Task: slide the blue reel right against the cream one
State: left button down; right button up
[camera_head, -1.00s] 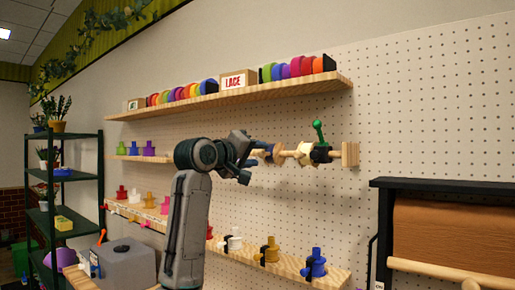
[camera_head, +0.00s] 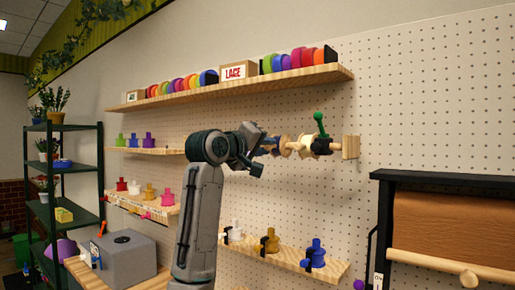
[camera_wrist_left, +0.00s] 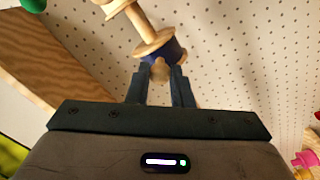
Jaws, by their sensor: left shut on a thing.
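A wooden rod sticks out from a wooden end block (camera_head: 351,147) on the pegboard. The blue reel (camera_wrist_left: 167,53), with pale wooden flanges, is on the rod, and only a little of it (camera_head: 272,150) shows in the head view. My left gripper (camera_wrist_left: 159,88) is shut on the blue reel from its outer end, with a finger on each side. The cream reel (camera_head: 306,147) sits further right on the rod, by a dark clamp with a green handle (camera_head: 320,125). Thin bare rod (camera_wrist_left: 138,19) shows between the two reels in the wrist view. My right gripper is out of view.
A shelf (camera_head: 240,92) with colourful ribbon rolls and a LACE box runs above the rod. A lower shelf (camera_head: 290,259) carries several spools. A brown paper roll (camera_head: 450,235) in a black frame stands at the right.

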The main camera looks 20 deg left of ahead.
aim_at(277, 147)
pick_arm(q)
jog(key=d, duration=0.1)
jog(key=s+d, duration=0.1)
jog(key=d, duration=0.2)
jog(key=shift+s+d, duration=0.35)
jog(key=shift+a, duration=0.1)
jog(key=shift+w, duration=0.1)
jog(key=c, duration=1.3)
grip_release()
jog(key=b+v, duration=0.4)
jog(key=v, duration=0.7)
